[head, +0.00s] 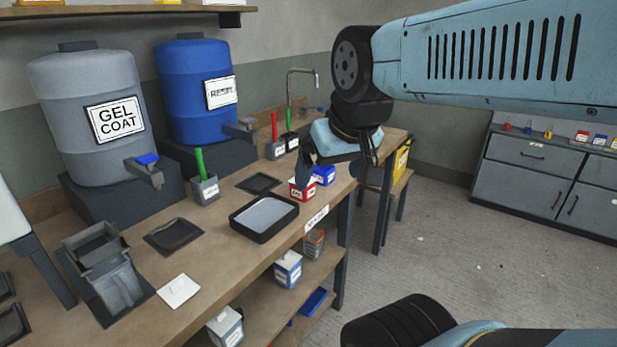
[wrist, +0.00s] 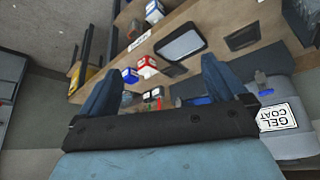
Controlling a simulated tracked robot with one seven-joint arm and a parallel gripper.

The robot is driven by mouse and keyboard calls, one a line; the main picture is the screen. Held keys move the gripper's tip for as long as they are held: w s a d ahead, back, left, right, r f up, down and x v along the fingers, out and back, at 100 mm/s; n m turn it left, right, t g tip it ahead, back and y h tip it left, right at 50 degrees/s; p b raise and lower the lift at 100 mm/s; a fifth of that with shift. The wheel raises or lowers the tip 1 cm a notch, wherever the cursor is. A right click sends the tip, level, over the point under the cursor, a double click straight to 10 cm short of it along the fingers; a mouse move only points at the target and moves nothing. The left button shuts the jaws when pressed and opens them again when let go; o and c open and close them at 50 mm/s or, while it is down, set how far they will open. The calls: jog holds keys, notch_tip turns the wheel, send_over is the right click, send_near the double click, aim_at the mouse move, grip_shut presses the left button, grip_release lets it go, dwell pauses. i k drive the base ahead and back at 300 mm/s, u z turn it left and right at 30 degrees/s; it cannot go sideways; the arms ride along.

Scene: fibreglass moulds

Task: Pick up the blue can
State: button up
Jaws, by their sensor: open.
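The blue can (head: 323,175) is a small squarish can with a white label, standing near the front edge of the workbench beside a red can (head: 300,190). In the wrist view the blue can (wrist: 129,75) shows just inside the left finger, with the red can (wrist: 147,65) to its right. My gripper (head: 338,165) is open and empty; in the head view its fingers point down around the line of sight to the blue can. The open fingers also show in the wrist view (wrist: 163,65). I see no contact; the exact height above the can is unclear.
The workbench (head: 230,225) holds a black tray (head: 264,217), grey pots with a green brush (head: 204,186) and a red brush (head: 274,145), a grey gel coat drum (head: 90,120) and a blue resin drum (head: 195,90). Open floor (head: 450,230) lies to the right.

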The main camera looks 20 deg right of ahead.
aim_at(325, 175)
jog(key=u, duration=1.35)
jog(key=k, duration=1.05)
jog(key=z, duration=0.95)
jog(key=i, duration=1)
